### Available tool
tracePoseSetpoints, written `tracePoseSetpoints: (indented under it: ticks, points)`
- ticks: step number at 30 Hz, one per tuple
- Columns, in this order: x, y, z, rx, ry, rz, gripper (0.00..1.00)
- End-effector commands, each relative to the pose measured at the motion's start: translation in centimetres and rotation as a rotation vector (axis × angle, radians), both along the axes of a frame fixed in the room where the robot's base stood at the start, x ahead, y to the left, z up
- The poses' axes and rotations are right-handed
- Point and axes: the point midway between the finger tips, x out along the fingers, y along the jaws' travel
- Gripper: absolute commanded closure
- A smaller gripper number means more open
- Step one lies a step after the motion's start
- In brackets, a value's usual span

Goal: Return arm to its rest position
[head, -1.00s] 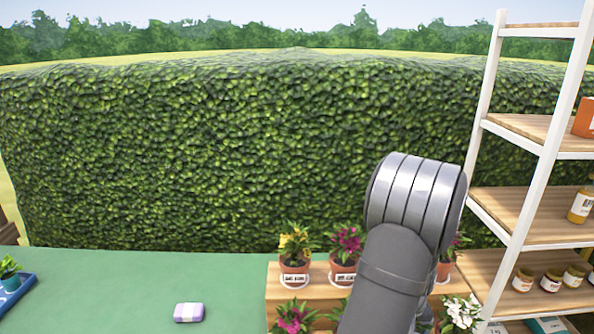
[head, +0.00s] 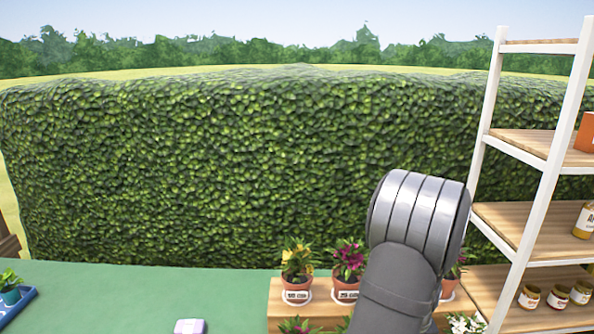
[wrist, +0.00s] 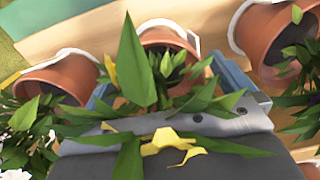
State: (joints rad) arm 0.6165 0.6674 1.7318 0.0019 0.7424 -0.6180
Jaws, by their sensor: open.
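My gripper (wrist: 166,78) shows in the wrist view with its two blue-grey fingers apart. A terracotta pot (wrist: 168,38) lies beyond the gap between them. Green leaves and a yellow flower (wrist: 162,141) overlap the gripper's body; whether they touch it I cannot tell. In the head view my grey arm rises at the lower right over the wooden plant stand, and the gripper itself is out of sight there. A yellow-flowered pot (head: 297,289) and a magenta-flowered pot (head: 347,291) stand on the stand, left of the arm.
More terracotta pots crowd both sides in the wrist view. A white-framed shelf (head: 540,235) with jars stands right of the arm. A green tabletop (head: 110,290) extends left, with a purple-and-white item (head: 190,326) and blue tray (head: 20,305). A hedge (head: 200,170) stands behind.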

Motion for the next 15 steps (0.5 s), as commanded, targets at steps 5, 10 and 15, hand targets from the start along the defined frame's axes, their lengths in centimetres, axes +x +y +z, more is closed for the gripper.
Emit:
tracePoseSetpoints:
  ticks: [5,10,15]
  points:
    - [-0.1,0.1,-2.4,0.003,0.004,0.0,0.01]
    - [0.1,-0.1,1.2,-0.002,-0.003,0.0,0.01]
    - [0.0,0.0,4.4,-0.002,-0.003,0.0,0.01]
